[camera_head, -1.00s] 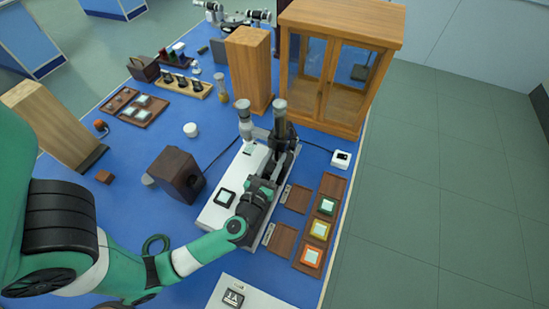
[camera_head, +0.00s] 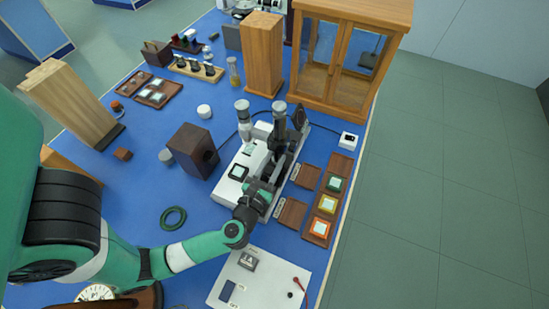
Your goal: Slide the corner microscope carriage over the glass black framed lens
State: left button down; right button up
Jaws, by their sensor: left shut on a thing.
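The corner microscope carriage, with a grey-topped black tube (camera_head: 279,128), stands at the far end of the long white bench unit, behind the lens. The glass black framed lens (camera_head: 238,172) is a small dark square frame with a pale centre, lying flat on the unit's white left part. The carriage is not over it. My left gripper (camera_head: 262,182) is at the unit's right side, just right of the lens and in front of the tube. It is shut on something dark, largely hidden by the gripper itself. My right gripper is not in view.
A second grey-topped tube (camera_head: 242,115) stands beside the carriage. A dark brown box (camera_head: 192,150) is left of the unit. A tray of coloured tiles (camera_head: 327,204) lies right. A white panel (camera_head: 259,279) is in front. A glass cabinet (camera_head: 350,57) stands behind.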

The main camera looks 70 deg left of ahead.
aim_at(275, 150)
pick_arm(q)
jog(key=shift+w+a, duration=0.3)
jog(key=shift+a, duration=0.05)
jog(key=c, duration=1)
grip_release()
jog(key=shift+r, duration=0.1)
jog(key=o, duration=0.4)
jog(key=shift+s+d, duration=0.1)
jog(key=shift+d, duration=0.05)
jog(key=shift+r+p, duration=0.3)
notch_tip(275, 150, up, 4)
jog(key=shift+f+p, duration=0.2)
jog(key=shift+p, duration=1.05)
jog(key=s+d+r, duration=0.1)
jog(key=s+d+r+p, duration=0.1)
jog(key=r, duration=0.1)
jog(key=s+d+r+p, duration=0.1)
jog(key=r, duration=0.1)
jog(key=shift+d+r, duration=0.1)
jog(key=shift+d, duration=0.2)
jog(key=s+d+r+p, duration=0.1)
jog(key=s+d+r, duration=0.2)
jog(key=s+d, duration=0.3)
jog(key=shift+d+r, duration=0.25)
jog(key=shift+d, duration=0.1)
